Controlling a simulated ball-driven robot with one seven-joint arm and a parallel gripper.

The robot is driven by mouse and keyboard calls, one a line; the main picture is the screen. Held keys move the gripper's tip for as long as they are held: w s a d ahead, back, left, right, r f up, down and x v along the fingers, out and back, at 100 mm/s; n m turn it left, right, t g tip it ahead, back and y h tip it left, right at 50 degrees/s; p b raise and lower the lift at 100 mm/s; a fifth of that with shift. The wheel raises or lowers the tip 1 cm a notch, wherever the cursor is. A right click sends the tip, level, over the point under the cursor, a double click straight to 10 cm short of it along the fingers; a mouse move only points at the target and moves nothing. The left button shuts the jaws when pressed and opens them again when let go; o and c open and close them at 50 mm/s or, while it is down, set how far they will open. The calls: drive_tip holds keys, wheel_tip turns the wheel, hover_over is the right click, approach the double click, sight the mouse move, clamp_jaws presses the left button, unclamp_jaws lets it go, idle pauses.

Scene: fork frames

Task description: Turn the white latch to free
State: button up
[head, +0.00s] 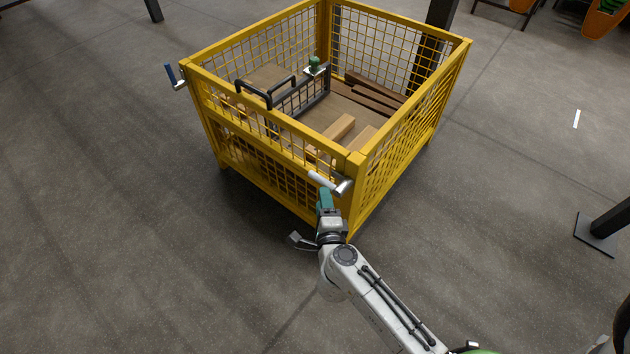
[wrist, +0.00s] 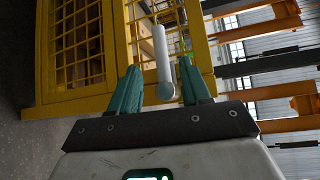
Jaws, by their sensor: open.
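The white latch (head: 322,180) is a rod-like handle on a metal mount at the near corner of the yellow mesh crate (head: 353,160). In the head view it slants from upper left down to the mount at right. My gripper (head: 325,197) is just below it, with its teal fingers pointing at it. In the wrist view the white latch (wrist: 160,45) runs lengthwise in the gap between the two open fingers of my gripper (wrist: 160,72). Room shows on both sides of its near end, so the fingers seem apart from it.
A blue-handled latch (head: 170,74) is at the crate's left corner. Inside the crate are timber pieces (head: 340,128), a dark-handled frame (head: 300,95) and a green-topped item (head: 314,64). A dark post base (head: 596,236) stands at right. The floor around the crate is clear.

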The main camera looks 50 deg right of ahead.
sight(320, 183)
drive_tip(key=b+x, duration=0.1)
drive_tip(key=x, duration=0.7)
drive_tip(key=shift+w+d, duration=0.25)
clamp_jaws()
idle(0.3)
